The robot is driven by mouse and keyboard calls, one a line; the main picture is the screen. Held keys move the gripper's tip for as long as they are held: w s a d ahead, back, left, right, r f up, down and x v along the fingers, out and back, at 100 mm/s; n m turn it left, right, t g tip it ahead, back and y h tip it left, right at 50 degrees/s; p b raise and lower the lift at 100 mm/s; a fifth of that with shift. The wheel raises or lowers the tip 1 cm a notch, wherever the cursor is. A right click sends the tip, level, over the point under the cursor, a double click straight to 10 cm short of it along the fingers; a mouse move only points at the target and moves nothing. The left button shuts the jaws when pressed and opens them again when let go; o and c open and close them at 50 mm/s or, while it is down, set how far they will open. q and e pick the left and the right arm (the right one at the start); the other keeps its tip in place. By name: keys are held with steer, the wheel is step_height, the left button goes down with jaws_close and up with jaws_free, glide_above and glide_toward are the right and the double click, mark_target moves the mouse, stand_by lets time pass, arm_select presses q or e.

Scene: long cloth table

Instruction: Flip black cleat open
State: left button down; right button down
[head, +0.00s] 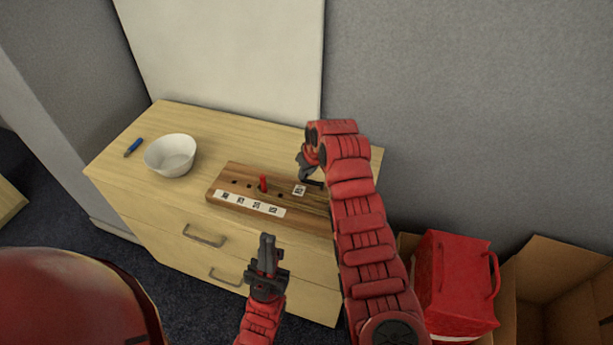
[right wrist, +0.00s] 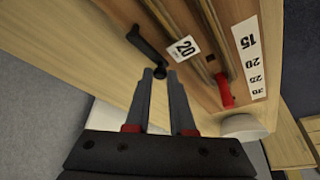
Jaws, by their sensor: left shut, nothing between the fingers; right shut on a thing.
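My left gripper (head: 267,246) is shut and empty, in front of the drawers and apart from the board. A red cleat (head: 263,183) stands on the board; it also shows in the right wrist view (right wrist: 224,90).
The board lies on a wooden drawer cabinet (head: 130,185). A white label strip (head: 247,204) runs along its front. A white bowl (head: 170,156) and a blue marker (head: 133,147) are at the left. A red container (head: 455,280) and cardboard box (head: 560,270) stand at the right.

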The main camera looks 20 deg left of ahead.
steer(key=shift+w+m, duration=0.1)
steer(key=shift+m, duration=0.3)
steer(key=c, duration=0.8)
jaws_free()
steer(key=p+v, duration=0.1)
steer(key=v, duration=0.4)
steer(key=p+v, duration=0.2)
steer(key=v, duration=0.4)
steer(key=p+v, duration=0.2)
steer(key=v, duration=0.4)
steer(key=shift+a+r, duration=0.2)
steer(key=shift+r, duration=0.05)
